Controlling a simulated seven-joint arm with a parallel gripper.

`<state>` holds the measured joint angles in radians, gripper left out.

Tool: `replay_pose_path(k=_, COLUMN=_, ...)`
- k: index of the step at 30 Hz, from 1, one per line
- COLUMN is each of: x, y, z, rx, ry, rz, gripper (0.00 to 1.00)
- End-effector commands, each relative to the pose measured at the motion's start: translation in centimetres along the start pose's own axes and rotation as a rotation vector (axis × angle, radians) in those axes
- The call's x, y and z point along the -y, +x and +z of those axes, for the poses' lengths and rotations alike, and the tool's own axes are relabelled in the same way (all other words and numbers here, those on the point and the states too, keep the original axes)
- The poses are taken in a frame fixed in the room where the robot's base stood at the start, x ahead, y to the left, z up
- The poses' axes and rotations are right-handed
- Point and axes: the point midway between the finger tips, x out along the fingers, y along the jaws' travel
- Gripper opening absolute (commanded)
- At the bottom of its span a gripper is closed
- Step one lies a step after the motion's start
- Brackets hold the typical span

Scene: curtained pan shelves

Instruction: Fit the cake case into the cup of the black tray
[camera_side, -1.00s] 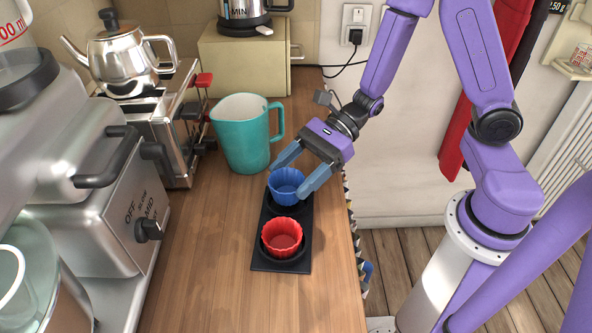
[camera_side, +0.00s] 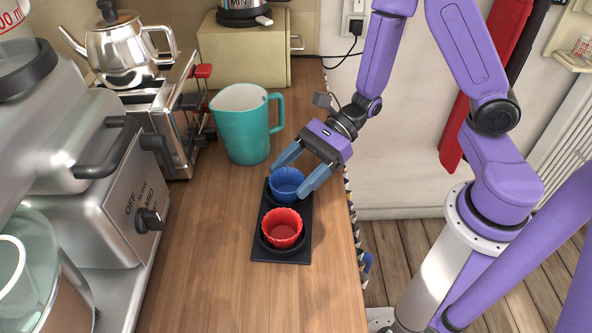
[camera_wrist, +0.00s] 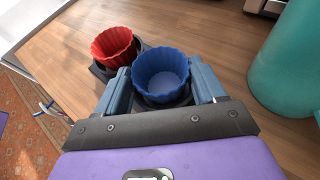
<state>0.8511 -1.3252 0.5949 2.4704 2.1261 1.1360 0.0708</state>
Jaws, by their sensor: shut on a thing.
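The blue cake case (camera_side: 287,184) is at the far cup of the black tray (camera_side: 266,253). My gripper (camera_side: 294,184) is shut on the blue case, with one finger on each side of it. The wrist view also shows the blue case (camera_wrist: 161,72) between my two fingers, with the tray's dark cup rim (camera_wrist: 172,99) just below it. I cannot tell whether the case is fully down in the cup. A red cake case (camera_side: 282,228) sits upright in the near cup, and it shows at upper left in the wrist view (camera_wrist: 113,46).
A teal jug (camera_side: 240,125) stands just behind and left of the tray. A toaster (camera_side: 165,120), a kettle (camera_side: 118,55) and a steel appliance (camera_side: 110,200) line the left side. The wooden counter (camera_side: 205,260) is clear left and front; its right edge is close to the tray.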

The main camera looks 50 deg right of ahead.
Motion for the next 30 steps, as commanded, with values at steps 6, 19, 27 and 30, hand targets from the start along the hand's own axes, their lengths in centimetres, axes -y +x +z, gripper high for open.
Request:
replay_pose_path(k=6, x=0.0, y=0.02, z=-0.01, rx=0.0, ry=0.0, rz=0.0, gripper=0.39)
replay_pose_path(k=19, x=-0.01, y=0.18, z=-0.38, rx=0.0, ry=-0.001, rz=0.001, gripper=0.39)
replay_pose_path(k=27, x=-0.01, y=0.2, z=-0.42, rx=0.0, ry=-0.001, rz=0.001, gripper=0.99)
replay_pose_path(k=30, x=-0.01, y=0.19, z=-0.42, rx=0.0, ry=-0.001, rz=0.001, gripper=0.99)
